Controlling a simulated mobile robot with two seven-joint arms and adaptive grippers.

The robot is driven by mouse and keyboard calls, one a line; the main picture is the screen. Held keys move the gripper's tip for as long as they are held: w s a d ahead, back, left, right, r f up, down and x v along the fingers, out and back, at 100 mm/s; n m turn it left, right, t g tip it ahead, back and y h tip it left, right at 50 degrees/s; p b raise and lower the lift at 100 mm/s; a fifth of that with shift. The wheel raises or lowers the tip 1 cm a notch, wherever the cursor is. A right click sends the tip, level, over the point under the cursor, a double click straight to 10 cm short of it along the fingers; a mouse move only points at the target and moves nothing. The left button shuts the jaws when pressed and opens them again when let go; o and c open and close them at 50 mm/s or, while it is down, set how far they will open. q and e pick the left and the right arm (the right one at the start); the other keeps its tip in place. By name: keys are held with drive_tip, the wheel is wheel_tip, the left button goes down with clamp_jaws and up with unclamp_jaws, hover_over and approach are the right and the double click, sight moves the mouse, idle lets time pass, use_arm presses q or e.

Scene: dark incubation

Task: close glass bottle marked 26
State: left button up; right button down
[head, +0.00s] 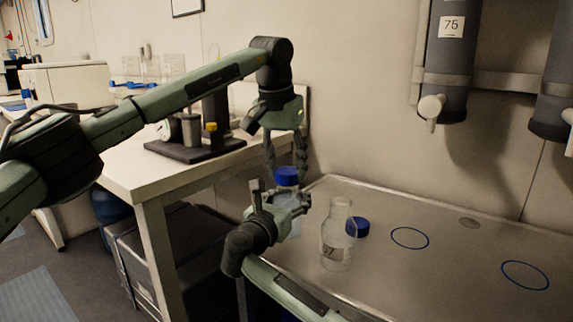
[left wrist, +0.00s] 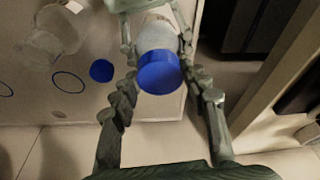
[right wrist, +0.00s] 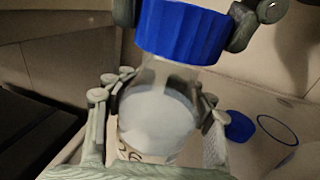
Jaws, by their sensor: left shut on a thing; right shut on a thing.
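A clear glass bottle (right wrist: 157,120) stands between the fingers of my right gripper (head: 283,206), which is shut on its body. Its label (right wrist: 142,155) is partly hidden and the marking on it looks like 26. A blue screw cap (head: 287,176) sits at the top of the bottle's neck; how tightly it sits I cannot tell. My left gripper (head: 286,168) comes from above and is shut on this cap, with a finger on either side of it. The cap also shows in the left wrist view (left wrist: 159,72) and the right wrist view (right wrist: 182,30).
A second, open bottle (head: 337,245) stands to the right on the metal tabletop (head: 440,280), with a loose blue cap (head: 357,227) next to it. Two blue circles mark free spots further right. A white bench (head: 150,175) with a dark rack is on the left.

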use_arm(q)
drive_tip(key=shift+f, duration=0.4)
drive_tip(key=o, duration=0.8)
drive_tip(key=shift+o, duration=0.2)
drive_tip(key=shift+r, duration=0.15)
drive_tip(key=shift+r, duration=2.15)
drive_tip(key=o, duration=0.5)
drive_tip(key=shift+o, duration=0.2)
drive_tip(key=shift+r, duration=0.1)
drive_tip(key=v, duration=1.1)
drive_tip(key=shift+r, duration=0.4)
